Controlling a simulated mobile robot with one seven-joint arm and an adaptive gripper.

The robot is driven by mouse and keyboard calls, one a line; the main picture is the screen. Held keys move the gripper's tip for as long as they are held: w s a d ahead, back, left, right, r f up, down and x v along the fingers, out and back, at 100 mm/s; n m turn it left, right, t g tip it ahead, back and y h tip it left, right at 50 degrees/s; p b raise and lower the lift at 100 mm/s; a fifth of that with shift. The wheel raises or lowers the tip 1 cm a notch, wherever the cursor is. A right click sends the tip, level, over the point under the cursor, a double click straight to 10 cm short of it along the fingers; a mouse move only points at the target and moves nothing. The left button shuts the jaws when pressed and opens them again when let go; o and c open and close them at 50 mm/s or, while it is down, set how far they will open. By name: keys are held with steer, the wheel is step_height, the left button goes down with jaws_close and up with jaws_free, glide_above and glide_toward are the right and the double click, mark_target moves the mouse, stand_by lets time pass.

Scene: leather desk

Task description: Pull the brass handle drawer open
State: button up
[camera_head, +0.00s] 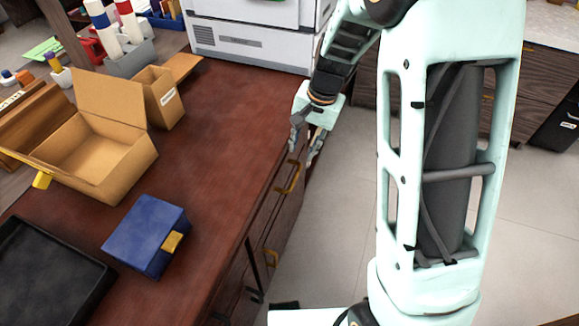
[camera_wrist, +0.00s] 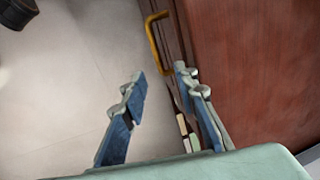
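The nearest handle to my gripper is a brass handle (camera_head: 289,178); a brass handle (camera_wrist: 153,42) also shows beyond the fingertips in the wrist view. My gripper (camera_head: 303,154) points down beside the desk's far right edge. In the wrist view my gripper (camera_wrist: 158,82) is open, its two fingers apart, with no handle between them. The handle stands apart from both fingertips.
A blue box (camera_head: 146,236), an open cardboard box (camera_head: 110,160) and a black tray (camera_head: 50,275) are on the desk. A white machine (camera_head: 250,45) stands behind. Pale floor (camera_head: 335,220) lies clear to the right.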

mark_target(295, 177)
steer(key=x, duration=0.3)
steer(key=b+x, duration=0.1)
steer(key=x, duration=0.3)
steer(key=s+b+x, duration=0.1)
steer(key=x, duration=0.3)
steer(key=shift+s+d+f, duration=0.1)
steer(key=shift+f, duration=0.15)
jaws_close()
